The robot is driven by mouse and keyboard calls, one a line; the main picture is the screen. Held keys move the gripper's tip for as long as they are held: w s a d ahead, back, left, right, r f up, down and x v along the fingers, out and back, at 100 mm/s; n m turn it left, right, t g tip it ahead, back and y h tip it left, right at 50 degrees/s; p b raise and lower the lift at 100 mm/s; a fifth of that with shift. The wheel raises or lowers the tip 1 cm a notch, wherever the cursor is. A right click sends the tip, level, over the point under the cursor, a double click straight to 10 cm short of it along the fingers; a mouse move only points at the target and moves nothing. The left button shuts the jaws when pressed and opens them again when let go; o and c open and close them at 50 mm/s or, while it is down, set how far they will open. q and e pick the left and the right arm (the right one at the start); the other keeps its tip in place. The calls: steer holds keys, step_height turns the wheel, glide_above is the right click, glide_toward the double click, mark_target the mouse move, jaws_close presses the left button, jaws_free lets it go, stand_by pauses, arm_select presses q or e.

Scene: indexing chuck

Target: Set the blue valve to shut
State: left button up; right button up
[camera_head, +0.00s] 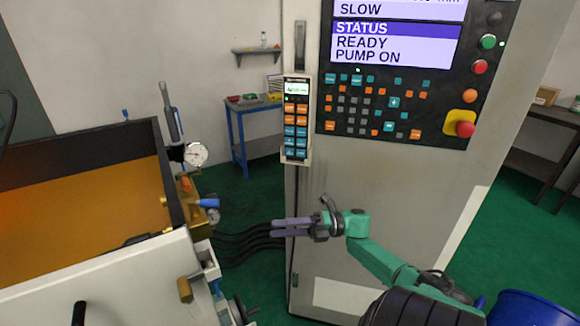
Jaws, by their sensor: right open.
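The blue valve handle (208,202) shows small on brass fittings at the right end of the machine with the amber window. It looks roughly level, pointing right; its exact setting is too small to tell. My right gripper (276,226) comes in from the lower right, its purple fingers pointing left. It is open with nothing seen between the fingers, to the right of the blue handle and a little lower in the picture, apart from it. My left gripper is not in view.
A dial gauge (196,154) stands above the valve, and an orange knob (185,184) is close by. Dark hoses (245,240) run from the machine to the grey control cabinet (375,190). The cabinet's screen (395,40) reads READY and PUMP ON. A blue drum (530,308) stands lower right.

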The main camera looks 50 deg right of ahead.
steer(key=w+d+f+m+t+h, duration=0.1)
steer(key=d+f+m+h, duration=0.1)
steer(key=f+m+h, duration=0.2)
steer(key=w+d+f+m+t+h, duration=0.1)
steer(key=d+f+m+t+h, duration=0.1)
steer(key=f+m+h, duration=0.3)
step_height(320, 180, down, 6)
steer(key=d+m, duration=0.1)
steer(key=m, duration=0.2)
steer(key=shift+d+t, duration=0.2)
steer(key=shift+t, duration=0.1)
